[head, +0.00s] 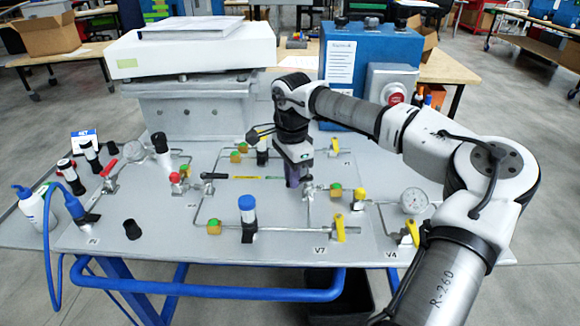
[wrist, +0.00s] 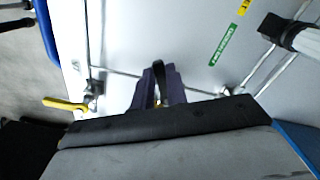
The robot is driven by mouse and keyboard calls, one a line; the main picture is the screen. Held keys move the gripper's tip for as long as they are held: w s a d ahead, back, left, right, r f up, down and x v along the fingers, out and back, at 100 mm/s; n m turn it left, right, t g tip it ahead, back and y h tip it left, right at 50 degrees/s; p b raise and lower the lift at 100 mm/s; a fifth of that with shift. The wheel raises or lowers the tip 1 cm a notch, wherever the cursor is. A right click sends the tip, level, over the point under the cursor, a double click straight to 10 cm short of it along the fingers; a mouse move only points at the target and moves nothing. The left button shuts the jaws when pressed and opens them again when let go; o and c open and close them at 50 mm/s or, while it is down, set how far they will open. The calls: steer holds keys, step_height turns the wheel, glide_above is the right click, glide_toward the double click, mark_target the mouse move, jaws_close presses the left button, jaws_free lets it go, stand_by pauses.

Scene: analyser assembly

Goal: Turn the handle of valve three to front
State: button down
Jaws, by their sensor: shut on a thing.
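My gripper (head: 293,180) points down at the panel near its middle, and its purple fingers also show in the wrist view (wrist: 156,82). The fingers are shut on a dark valve handle (wrist: 160,70), which stands between them. In the head view the arm and fingers mostly cover this handle. Its valve sits on a thin vertical pipe (head: 308,212) right beside the fingers. No label naming valve three is readable, so I cannot confirm the number. The panel (head: 280,247) is light grey.
Yellow-handled valves (head: 340,228) stand to the right, near labels V7 and V4, beside a round gauge (head: 415,201). A blue-capped cylinder (head: 247,210) stands left of the gripper. A blue box (head: 368,75) stands behind the arm.

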mark_target(310, 181)
steer(key=n, duration=0.2)
steer(key=s+d+n, duration=0.1)
steer(key=n, duration=0.2)
steer(key=shift+s+d+n+p, duration=0.3)
steer(key=shift+s+p, duration=0.05)
steer(key=shift+p, duration=0.05)
steer(key=n, duration=0.1)
steer(key=d+n, duration=0.1)
steer(key=shift+s+n, duration=0.25)
steer(key=shift+n, duration=0.05)
steer(key=shift+s+d+n, duration=0.1)
steer(key=shift+d+n, duration=0.3)
steer(key=shift+n, duration=0.6)
steer(key=shift+d+n, duration=0.4)
steer(key=shift+n, duration=0.6)
steer(key=c, duration=1.4)
jaws_free()
steer(key=shift+r, duration=0.1)
step_height(310, 181, up, 14)
steer(key=shift+b, duration=0.45)
